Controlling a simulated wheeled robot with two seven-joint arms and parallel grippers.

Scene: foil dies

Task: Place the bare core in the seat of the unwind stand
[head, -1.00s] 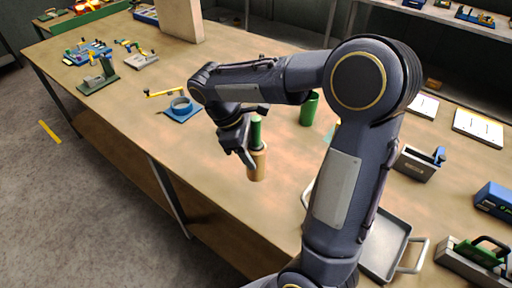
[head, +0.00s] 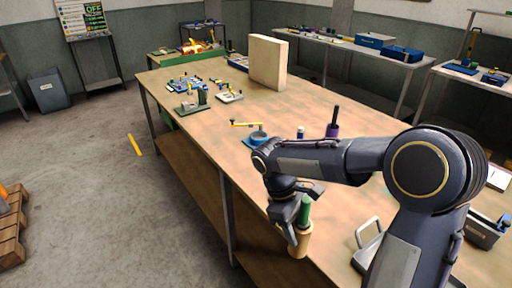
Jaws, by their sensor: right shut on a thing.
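My right gripper (head: 293,217) is shut on an upright two-part piece, which I take to be the bare core. It has a narrow green top (head: 304,209) and a wider tan lower part (head: 299,243). It shows close to the table's long left edge; I cannot tell whether its foot touches the table. A blue holder with a round ring and a yellow arm (head: 258,139) stands farther back, apart from the gripper; it may be the unwind stand. The ring's front is partly hidden by my right arm. My left gripper is not in view.
A purple piece with a black post (head: 333,129) stands behind my right arm. A green stand (head: 191,105) and small fixtures are at the far left of the table.

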